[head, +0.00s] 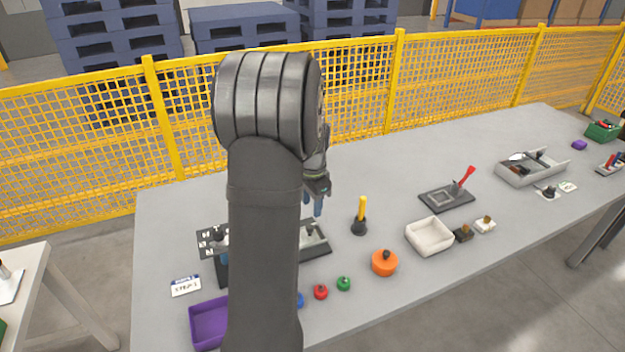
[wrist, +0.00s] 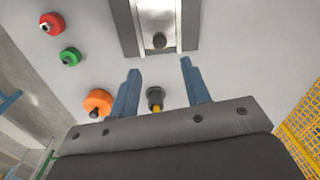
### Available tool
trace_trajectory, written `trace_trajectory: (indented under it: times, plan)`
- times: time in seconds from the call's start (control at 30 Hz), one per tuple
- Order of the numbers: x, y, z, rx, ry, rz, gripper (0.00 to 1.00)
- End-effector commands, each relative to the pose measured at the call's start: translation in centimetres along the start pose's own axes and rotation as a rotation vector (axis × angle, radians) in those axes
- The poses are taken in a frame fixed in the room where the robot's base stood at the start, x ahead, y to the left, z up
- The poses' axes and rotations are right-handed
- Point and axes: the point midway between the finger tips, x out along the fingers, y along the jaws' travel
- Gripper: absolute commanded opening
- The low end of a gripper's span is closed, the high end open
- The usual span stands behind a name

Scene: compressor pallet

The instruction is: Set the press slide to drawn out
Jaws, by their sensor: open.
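What looks like the press slide (head: 314,240) is a dark base with a pale metal channel and a small dark knob, left of centre on the table. My arm hides its middle in the head view. In the wrist view the slide (wrist: 155,12) is at the top, with its round knob (wrist: 159,41) near the end of the channel. I cannot tell how far the slide is drawn. My gripper (head: 314,203) is above the table near the slide's right part.
A black holder with a yellow handle (head: 361,215) stands right of the slide. An orange knob (head: 384,262), red knob (head: 320,291) and green knob (head: 344,283) are in front. A white tray (head: 430,250) and red-levered fixture (head: 447,198) are further right. Yellow fence (head: 400,85) runs behind.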

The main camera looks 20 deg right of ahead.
Motion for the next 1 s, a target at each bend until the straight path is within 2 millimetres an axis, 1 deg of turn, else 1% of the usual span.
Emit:
trace_trajectory:
  times: [0.03, 0.2, 0.3, 0.4, 0.5, 0.6, 1.0]
  plan:
    - [-1.5, 0.0, -0.1, 0.0, 0.003, -0.004, 0.43]
    - [-5.2, 0.0, -0.1, 0.0, 0.002, -0.002, 0.43]
    - [-6.9, 0.0, -0.1, 0.001, 0.002, -0.002, 0.43]
    - [-8.0, 0.0, -0.1, 0.001, 0.001, -0.001, 0.43]
    - [-8.7, 0.0, -0.1, 0.001, 0.001, -0.001, 0.43]
    - [-9.0, 0.0, -0.1, 0.001, 0.001, 0.0, 0.43]
    - [-8.9, 0.0, -0.1, 0.0, 0.0, 0.0, 0.43]
